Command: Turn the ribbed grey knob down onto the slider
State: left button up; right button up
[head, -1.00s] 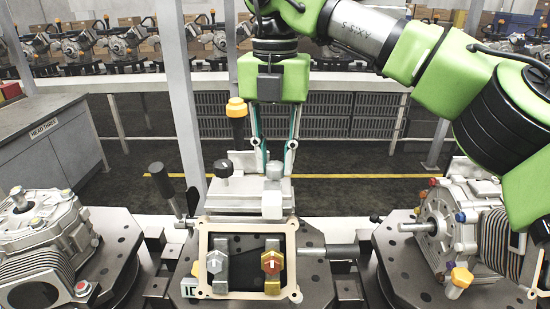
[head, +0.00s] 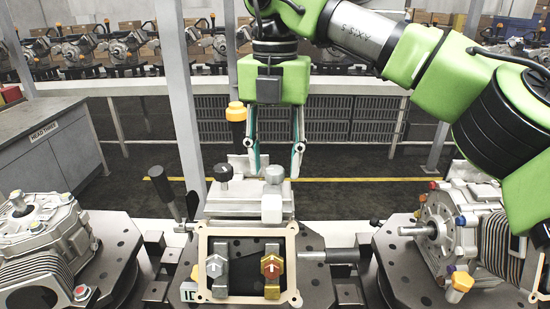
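The ribbed grey knob (head: 274,174) stands upright on the pale grey slider (head: 240,197) in the middle of the head view. My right gripper (head: 275,174) points down over the knob from above. Its two fingers are spread, one on each side of the knob, with a visible gap at both sides. It holds nothing. Whether the knob's underside touches the slider is too small to tell. My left gripper is not in view.
A beige frame (head: 203,262) with two hexagonal knobs is in front. Engine castings stand at left (head: 38,228) and right (head: 465,215).

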aim_at(275, 169)
notch_tip(275, 169, up, 8)
jog(key=shift+f, duration=0.25)
dwell(0.5)
